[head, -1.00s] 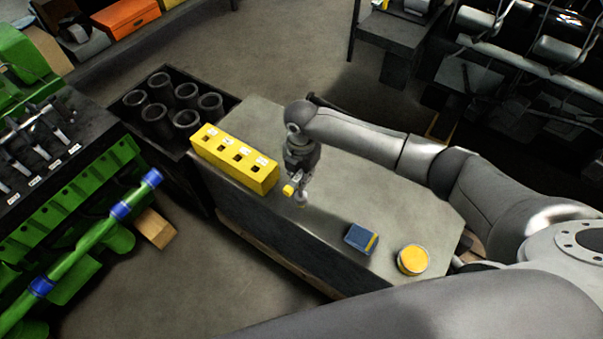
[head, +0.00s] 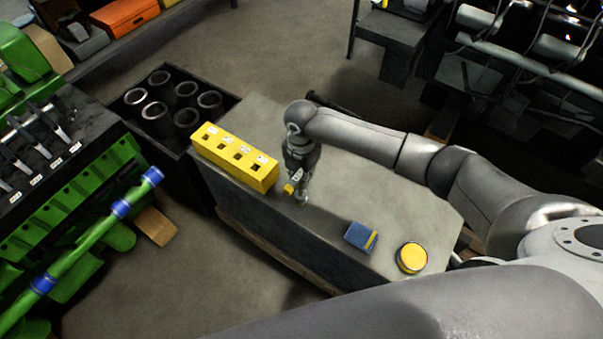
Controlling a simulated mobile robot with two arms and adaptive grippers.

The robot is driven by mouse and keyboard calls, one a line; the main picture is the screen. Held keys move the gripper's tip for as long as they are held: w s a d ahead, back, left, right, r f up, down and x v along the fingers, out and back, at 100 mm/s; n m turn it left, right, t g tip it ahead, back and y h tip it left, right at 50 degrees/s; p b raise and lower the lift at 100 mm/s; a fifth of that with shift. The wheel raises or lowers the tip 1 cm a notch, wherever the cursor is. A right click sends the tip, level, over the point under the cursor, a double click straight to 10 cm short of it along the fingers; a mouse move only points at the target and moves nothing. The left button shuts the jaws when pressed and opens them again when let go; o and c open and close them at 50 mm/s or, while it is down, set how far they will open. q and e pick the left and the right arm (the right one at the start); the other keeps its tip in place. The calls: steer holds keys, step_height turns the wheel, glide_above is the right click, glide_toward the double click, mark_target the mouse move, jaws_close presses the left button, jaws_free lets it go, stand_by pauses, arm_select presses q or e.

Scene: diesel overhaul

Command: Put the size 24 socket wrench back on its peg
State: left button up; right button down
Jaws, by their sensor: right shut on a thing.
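My right gripper (head: 299,194) is low over the middle of the grey bench, just right of the yellow block. It is shut on a small tool with a yellow end (head: 289,188), which looks like the socket wrench. Most of the tool is hidden by the fingers, and its size mark cannot be read. The yellow block (head: 222,167) has a row of square holes and white labels on top, too small to read. On the left, several silver tools (head: 40,147) lie on a dark panel above white labels. My left gripper is out of view.
A blue box (head: 359,236) and a round yellow-topped tin (head: 412,257) stand at the bench's near right end. A black crate (head: 229,98) with several dark cylinders is behind the block. A green engine stands left.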

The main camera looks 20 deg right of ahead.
steer(key=shift+f, duration=0.1)
steer(key=shift+f+b, duration=0.65)
steer(key=shift+f, duration=0.4)
steer(key=c, duration=0.8)
jaws_free()
steer(key=shift+o, duration=0.2)
steer(key=shift+r, duration=0.1)
step_height(320, 180, up, 9)
steer(key=p, duration=0.9)
steer(key=shift+s, duration=0.1)
